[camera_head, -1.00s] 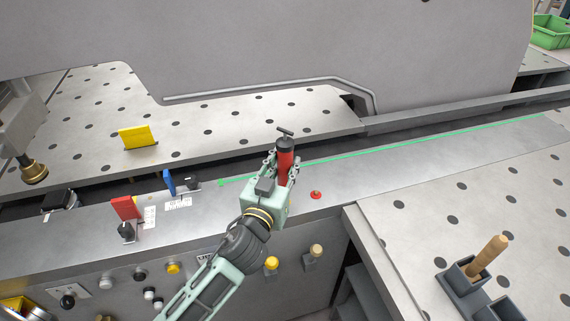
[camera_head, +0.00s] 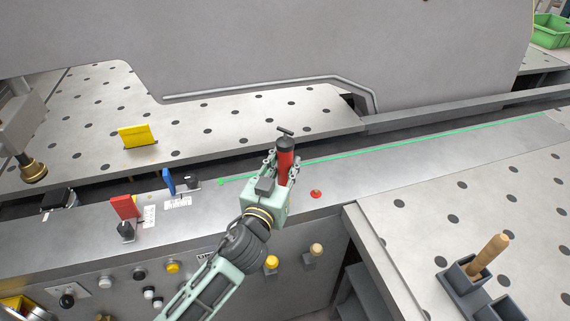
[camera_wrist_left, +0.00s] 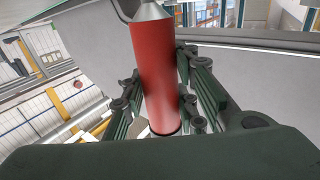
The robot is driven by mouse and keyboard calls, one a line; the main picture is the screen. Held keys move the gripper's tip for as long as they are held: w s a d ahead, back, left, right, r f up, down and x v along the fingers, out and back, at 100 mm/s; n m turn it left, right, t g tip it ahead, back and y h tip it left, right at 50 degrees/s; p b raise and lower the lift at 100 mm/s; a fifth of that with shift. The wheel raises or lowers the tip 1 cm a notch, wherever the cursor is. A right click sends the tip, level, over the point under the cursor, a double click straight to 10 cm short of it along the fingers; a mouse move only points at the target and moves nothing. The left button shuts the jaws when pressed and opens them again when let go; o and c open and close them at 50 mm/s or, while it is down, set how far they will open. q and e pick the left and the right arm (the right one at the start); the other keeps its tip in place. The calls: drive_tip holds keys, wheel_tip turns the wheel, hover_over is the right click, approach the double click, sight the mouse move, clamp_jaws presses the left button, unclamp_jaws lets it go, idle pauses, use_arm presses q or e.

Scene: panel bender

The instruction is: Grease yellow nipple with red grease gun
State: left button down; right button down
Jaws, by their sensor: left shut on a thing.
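The red grease gun (camera_head: 286,160) stands roughly upright in my left gripper (camera_head: 281,172), with its black cap and T-handle at the top. My left gripper is shut around its red barrel, above the front ledge of the machine. The left wrist view shows the red barrel (camera_wrist_left: 158,75) between the two fingers (camera_wrist_left: 160,105). On the front panel below are a yellow round fitting (camera_head: 272,262) and a smaller yellow one (camera_head: 173,267); I cannot tell which is the nipple. The gun is apart from both. My right gripper is not in view.
A red button-like fitting (camera_head: 316,194) sits on the ledge right of the gun. A holder with a wooden handle (camera_head: 487,258) is on the right table. The ledge further right is clear.

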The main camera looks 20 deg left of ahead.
sight(282, 150)
use_arm(q)
drive_tip(key=shift+f+b, duration=0.35)
drive_tip(key=shift+f, duration=0.15)
idle(0.6)
wheel_tip(282, 150, up, 7)
drive_tip(key=p, duration=0.6)
drive_tip(key=shift+r, duration=0.15)
idle(0.6)
drive_tip(key=shift+f+b, duration=2.35)
drive_tip(key=shift+f, duration=0.6)
drive_tip(key=shift+f+b, duration=0.5)
drive_tip(key=shift+f, duration=0.1)
drive_tip(key=shift+f, duration=0.1)
